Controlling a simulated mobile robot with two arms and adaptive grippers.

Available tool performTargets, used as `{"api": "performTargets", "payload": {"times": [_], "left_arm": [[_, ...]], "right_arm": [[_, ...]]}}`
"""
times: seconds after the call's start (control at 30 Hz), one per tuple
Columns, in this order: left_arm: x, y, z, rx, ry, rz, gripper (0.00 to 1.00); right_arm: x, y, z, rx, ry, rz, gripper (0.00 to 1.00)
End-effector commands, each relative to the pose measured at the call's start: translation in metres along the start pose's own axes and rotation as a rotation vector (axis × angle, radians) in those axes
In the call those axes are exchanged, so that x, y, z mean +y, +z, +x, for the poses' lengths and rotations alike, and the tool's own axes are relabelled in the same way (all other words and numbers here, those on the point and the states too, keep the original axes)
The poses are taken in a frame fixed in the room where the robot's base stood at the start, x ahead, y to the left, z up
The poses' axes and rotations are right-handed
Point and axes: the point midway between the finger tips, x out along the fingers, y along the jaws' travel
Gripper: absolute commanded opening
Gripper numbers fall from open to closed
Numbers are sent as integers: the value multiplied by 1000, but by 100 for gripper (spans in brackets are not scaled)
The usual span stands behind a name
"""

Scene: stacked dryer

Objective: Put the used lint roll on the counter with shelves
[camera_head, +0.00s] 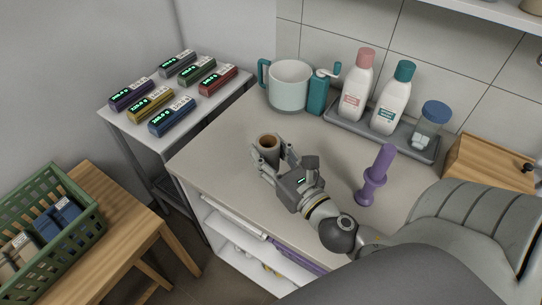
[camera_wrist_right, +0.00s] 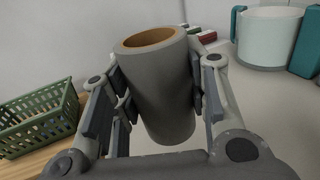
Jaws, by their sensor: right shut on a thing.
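The used lint roll (camera_head: 269,142) is a grey tube with a brown core, upright or nearly so, over the near-left part of the counter with shelves (camera_head: 222,158). My right gripper (camera_head: 268,158) is shut on it, with fingers on both sides. In the right wrist view the roll (camera_wrist_right: 157,95) stands between the fingers (camera_wrist_right: 155,85), slightly tilted, its open top facing up. I cannot tell whether its bottom touches the counter. My left gripper is not in view.
A mug (camera_head: 289,87), a teal dispenser (camera_head: 318,92) and a tray (camera_head: 345,122) with bottles and a jar stand at the back. A side table (camera_head: 130,118) holds several labelled boxes. A green basket (camera_head: 75,235) is at left.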

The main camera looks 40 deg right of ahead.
Motion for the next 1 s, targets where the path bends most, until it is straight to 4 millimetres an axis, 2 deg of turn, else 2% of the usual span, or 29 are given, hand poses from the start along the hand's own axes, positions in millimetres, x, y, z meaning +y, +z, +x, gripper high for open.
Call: {"api": "performTargets", "payload": {"times": [0.03, 0.13, 0.47, 0.6, 0.7, 1.0], "left_arm": [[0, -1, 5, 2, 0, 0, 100], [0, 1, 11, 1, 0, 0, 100], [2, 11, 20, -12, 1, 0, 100], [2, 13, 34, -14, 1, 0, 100], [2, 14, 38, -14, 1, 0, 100], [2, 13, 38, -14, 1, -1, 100]], "right_arm": [[-6, -14, 7, 1, -3, -2, 19], [-16, -32, 18, 0, -3, -1, 19], [-31, -59, 35, -1, -1, 1, 19], [-32, -84, 36, 2, -3, 4, 19], [-32, -91, 36, 1, -1, 2, 19], [-32, -90, 36, 1, 1, 0, 19]]}}
